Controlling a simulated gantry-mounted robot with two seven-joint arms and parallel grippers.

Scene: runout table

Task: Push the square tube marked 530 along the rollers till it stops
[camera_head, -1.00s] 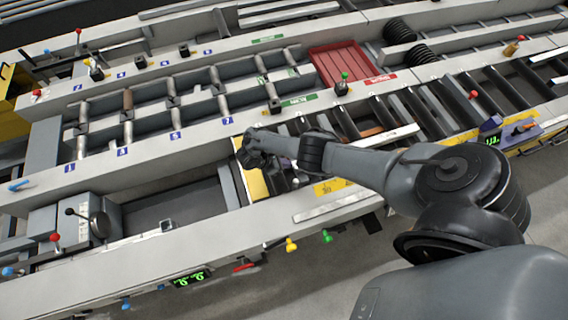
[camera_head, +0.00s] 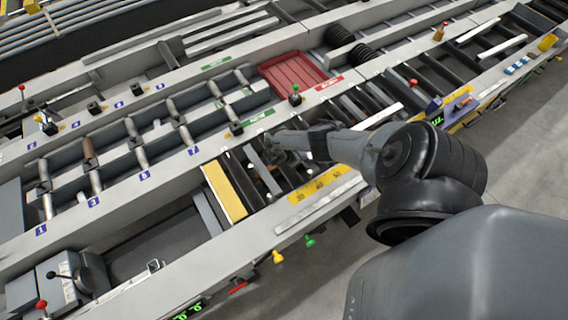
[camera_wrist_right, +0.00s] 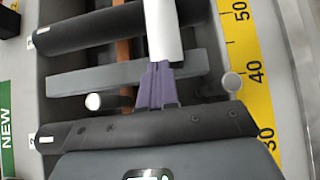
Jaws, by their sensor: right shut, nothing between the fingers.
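No mark 530 can be read in any view. In the right wrist view a white square tube (camera_wrist_right: 163,30) lies lengthwise over the dark rollers (camera_wrist_right: 75,32), its near end right at the tips of my purple right fingers (camera_wrist_right: 158,75). I cannot tell whether they touch. The fingers are shut and empty. In the head view my right gripper (camera_head: 271,145) is low over the roller bed, right of a yellow plate (camera_head: 224,191). A white bar (camera_head: 378,117) shows beyond my arm, which hides part of the bed. My left gripper is not in view.
A grey crossbar (camera_wrist_right: 120,72) and a brown strip (camera_wrist_right: 123,50) lie near the fingers. White round-topped pins (camera_wrist_right: 93,101) stand on both sides. A yellow scale (camera_wrist_right: 250,75) runs along the right edge. A red tray (camera_head: 293,72) sits behind the bed.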

